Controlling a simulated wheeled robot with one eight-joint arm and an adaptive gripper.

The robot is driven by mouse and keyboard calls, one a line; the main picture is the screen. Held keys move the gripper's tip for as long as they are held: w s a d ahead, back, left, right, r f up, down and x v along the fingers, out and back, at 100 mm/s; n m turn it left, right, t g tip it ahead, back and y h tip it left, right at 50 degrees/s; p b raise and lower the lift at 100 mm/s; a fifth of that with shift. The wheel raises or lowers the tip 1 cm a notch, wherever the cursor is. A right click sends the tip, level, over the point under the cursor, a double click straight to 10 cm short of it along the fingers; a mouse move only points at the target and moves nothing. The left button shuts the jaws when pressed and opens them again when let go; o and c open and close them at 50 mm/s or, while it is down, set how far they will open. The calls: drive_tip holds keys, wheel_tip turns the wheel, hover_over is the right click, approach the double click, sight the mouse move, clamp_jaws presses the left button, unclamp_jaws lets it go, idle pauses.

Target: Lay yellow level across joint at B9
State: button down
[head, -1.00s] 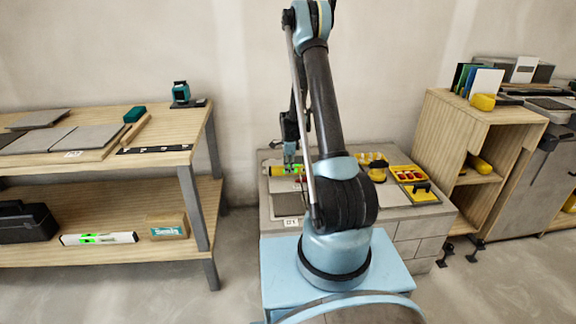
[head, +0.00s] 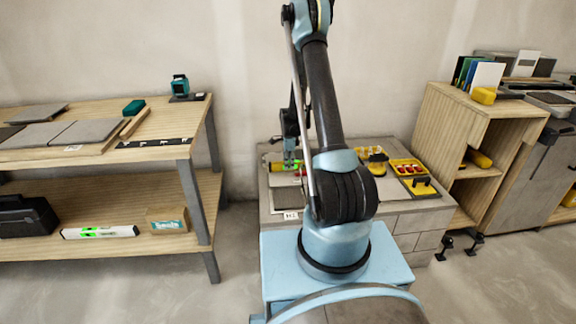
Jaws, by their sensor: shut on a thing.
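My gripper (head: 290,162) is over the back left of the block bench, partly hidden behind my own arm. It is shut on the yellow level (head: 275,166), which lies roughly flat and crosswise over the grey tiles. A green patch shows near its middle, and its right end is hidden by my arm. I cannot tell whether the level touches the tiles. A grey tile (head: 268,208) lies at the bench's front left, with a small label plate (head: 291,216) too small to read surely. The joint at B9 cannot be made out.
The block bench (head: 410,220) also bears a yellow tray of red pieces (head: 405,168) and a yellow-handled tool (head: 421,186). A wooden table (head: 165,150) stands left, with a white level (head: 100,232) on its lower shelf. A wooden shelf unit (head: 446,130) stands right.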

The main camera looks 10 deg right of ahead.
drive_tip(key=c, duration=1.4)
unclamp_jaws()
wheel_tip(320, 180, up, 11)
drive_tip(key=s+d+r+n, duration=0.2)
drive_tip(key=s+r+n, duration=0.2)
drive_tip(key=s+r, duration=0.65)
drive_tip(key=s+d+r+n+t, duration=0.1)
drive_tip(key=s+r+n, duration=0.4)
drive_tip(key=s+r, duration=0.45)
drive_tip(key=s+d+f+n, duration=0.1)
drive_tip(key=s+f+n, duration=0.2)
drive_tip(key=s, duration=0.9)
drive_tip(key=s+f+n+t, duration=0.1)
drive_tip(key=s+f+n, duration=0.2)
drive_tip(key=s, duration=0.9)
drive_tip(key=n, duration=0.3)
drive_tip(key=shift+d+f, duration=0.15)
drive_tip(key=shift+d, duration=0.25)
